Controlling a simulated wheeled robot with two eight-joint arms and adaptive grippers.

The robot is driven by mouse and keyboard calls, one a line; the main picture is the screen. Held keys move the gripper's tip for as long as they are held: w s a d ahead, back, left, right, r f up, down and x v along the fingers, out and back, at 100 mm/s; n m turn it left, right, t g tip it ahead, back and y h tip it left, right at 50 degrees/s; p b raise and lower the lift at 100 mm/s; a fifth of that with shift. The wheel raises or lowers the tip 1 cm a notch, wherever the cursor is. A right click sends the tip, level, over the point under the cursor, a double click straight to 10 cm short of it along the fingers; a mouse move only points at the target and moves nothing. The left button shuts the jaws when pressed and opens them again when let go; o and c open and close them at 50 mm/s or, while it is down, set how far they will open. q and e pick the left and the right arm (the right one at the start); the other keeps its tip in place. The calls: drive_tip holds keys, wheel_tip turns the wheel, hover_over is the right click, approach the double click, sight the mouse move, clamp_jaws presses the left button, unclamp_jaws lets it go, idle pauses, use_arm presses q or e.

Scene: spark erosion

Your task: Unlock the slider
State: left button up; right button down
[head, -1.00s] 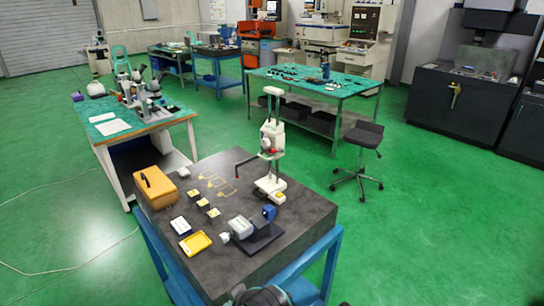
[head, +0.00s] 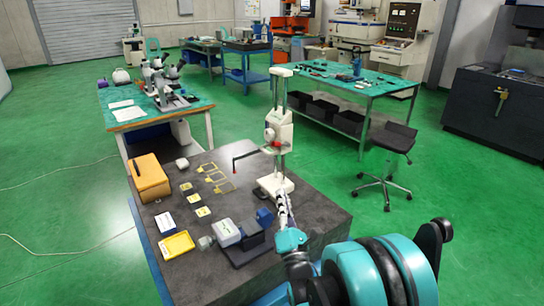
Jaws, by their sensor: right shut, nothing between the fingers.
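The height gauge stands upright on the dark granite table, with a white base (head: 266,186) and a tall column. Its white slider (head: 280,126) sits partway up the column, with a small red knob on its front. My right gripper (head: 282,203) is shut and empty, low in front of the gauge's base and below the slider. It overlaps the base's right side in the picture; I cannot tell whether they touch. My left gripper is not in view.
The granite table (head: 210,278) also holds a yellow case (head: 149,179), a yellow tray (head: 177,245), small blocks, yellow frames and a grey-blue device (head: 228,233) left of my right arm. A stool (head: 387,172) stands on the floor to the right.

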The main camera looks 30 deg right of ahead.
drive_tip(key=p, duration=0.4)
approach(280, 144)
drive_tip(key=w+r, duration=0.2)
drive_tip(key=w, duration=0.4)
drive_tip(key=shift+a+r+n+h, duration=0.2)
drive_tip(key=shift+r+n+h, duration=0.1)
drive_tip(key=shift+n, duration=0.1)
drive_tip(key=shift+d, duration=0.1)
